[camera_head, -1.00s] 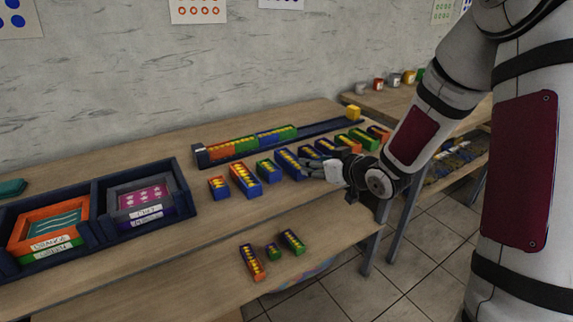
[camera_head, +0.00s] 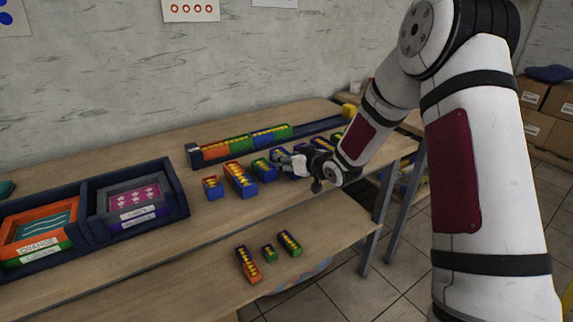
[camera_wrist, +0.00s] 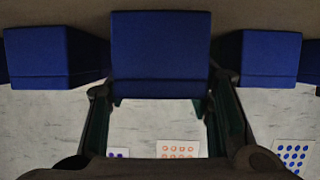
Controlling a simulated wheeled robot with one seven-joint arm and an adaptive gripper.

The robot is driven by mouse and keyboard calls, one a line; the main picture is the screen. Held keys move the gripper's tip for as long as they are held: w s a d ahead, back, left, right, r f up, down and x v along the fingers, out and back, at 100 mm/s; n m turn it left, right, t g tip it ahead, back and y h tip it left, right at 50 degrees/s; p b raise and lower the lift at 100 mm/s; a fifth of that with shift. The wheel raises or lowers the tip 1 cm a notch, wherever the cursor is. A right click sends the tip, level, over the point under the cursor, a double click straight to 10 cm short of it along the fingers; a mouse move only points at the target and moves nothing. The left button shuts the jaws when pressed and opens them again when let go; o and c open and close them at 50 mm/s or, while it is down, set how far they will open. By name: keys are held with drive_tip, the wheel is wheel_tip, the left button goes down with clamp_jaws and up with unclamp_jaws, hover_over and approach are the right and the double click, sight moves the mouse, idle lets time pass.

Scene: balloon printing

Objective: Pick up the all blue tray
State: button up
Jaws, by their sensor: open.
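A blue tray with yellow pieces (camera_head: 279,154) stands in the row on the table, partly hidden by my gripper (camera_head: 291,163) in the head view. In the wrist view a plain blue tray face (camera_wrist: 160,45) fills the upper middle. My gripper (camera_wrist: 158,95) is open, with one finger near each lower corner of that face. Whether the fingers touch it I cannot tell. The tray's contents are hidden in the wrist view.
Blue-sided neighbours stand close at left (camera_wrist: 45,55) and right (camera_wrist: 270,58) in the wrist view. An orange-blue tray (camera_head: 239,178) and a small green-blue tray (camera_head: 263,169) stand to the left. A long dark rack (camera_head: 310,129) lies behind. Several small trays sit on the lower shelf.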

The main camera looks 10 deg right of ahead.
drive_tip(key=shift+x, duration=0.75)
drive_tip(key=shift+c, duration=0.6)
drive_tip(key=c, duration=0.8)
drive_tip(key=shift+c, duration=0.2)
drive_tip(key=shift+r, duration=0.15)
